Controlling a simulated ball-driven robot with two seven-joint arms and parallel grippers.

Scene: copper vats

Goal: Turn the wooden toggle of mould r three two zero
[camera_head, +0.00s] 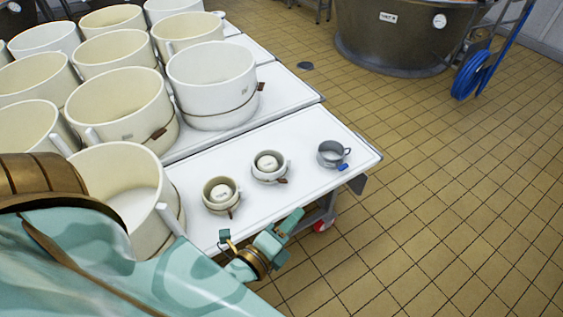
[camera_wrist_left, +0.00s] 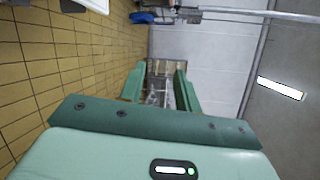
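Two small cream moulds, a nearer one (camera_head: 209,203) and a farther one (camera_head: 257,176), stand upright on the white table (camera_head: 303,217). Each holds a pale round piece and has a brown toggle low on its side: the nearer mould's toggle (camera_head: 230,213) and the farther mould's toggle (camera_head: 283,181). No number is readable on any mould, so I cannot tell which is r320. My left gripper (camera_head: 258,230) is by the table's near edge, apart from both moulds. It also shows in the left wrist view (camera_wrist_left: 160,85), open with nothing between its fingers. My right gripper is out of view.
A grey metal cup (camera_head: 331,153) with a blue tag stands near the table's right end. A big vat (camera_head: 390,35) and blue hose reel (camera_head: 470,75) stand behind. Tiled floor (camera_head: 440,220) lies clear at right.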

